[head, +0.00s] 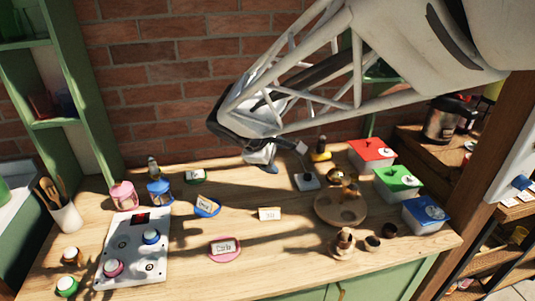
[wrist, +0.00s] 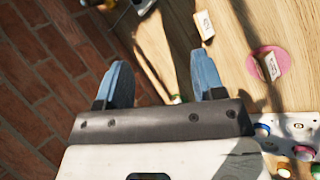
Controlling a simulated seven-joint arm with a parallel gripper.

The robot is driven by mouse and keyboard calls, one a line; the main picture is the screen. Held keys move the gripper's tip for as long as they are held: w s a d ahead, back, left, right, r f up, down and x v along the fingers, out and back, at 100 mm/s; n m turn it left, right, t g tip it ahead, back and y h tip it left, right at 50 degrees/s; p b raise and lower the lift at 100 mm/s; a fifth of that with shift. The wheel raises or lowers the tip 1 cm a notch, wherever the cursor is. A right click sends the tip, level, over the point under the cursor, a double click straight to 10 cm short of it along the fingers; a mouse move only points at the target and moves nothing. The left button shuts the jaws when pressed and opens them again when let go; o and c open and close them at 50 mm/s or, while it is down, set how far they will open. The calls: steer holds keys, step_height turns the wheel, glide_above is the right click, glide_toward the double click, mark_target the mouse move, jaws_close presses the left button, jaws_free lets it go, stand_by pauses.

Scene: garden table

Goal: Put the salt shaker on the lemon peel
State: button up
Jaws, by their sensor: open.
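My gripper (head: 267,166) hangs above the back middle of the wooden counter in the head view. In the wrist view its two blue fingers (wrist: 162,72) are spread apart with nothing between them. I cannot surely tell which thing is the salt shaker; a small bottle-like shaker (head: 153,168) stands at the back left, behind the pink and blue jars. No lemon peel is plainly recognisable. A small yellow thing with a dark upright top (head: 320,156) stands at the back, right of my gripper. The card labels are too small to read surely.
A pink jar (head: 123,195), a blue jar (head: 159,193) and a button panel (head: 137,250) are at left. A card on a pink disc (head: 225,257) lies in front. A round wooden tray (head: 325,213) and red (head: 370,154), green (head: 398,183) and blue-lidded boxes (head: 425,214) are at right.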

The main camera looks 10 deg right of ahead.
steer(key=s+d+m+y, duration=0.1)
steer(key=s+m+y, duration=0.2)
steer(key=s, duration=0.8)
steer(key=s+d+m+g+y, duration=0.1)
steer(key=s+d+m+y, duration=0.1)
steer(key=s+m, duration=0.6)
steer(key=shift+s+d+f+g+y, duration=0.3)
steer(key=shift+s+f+y, duration=0.1)
steer(key=shift+s, duration=1.35)
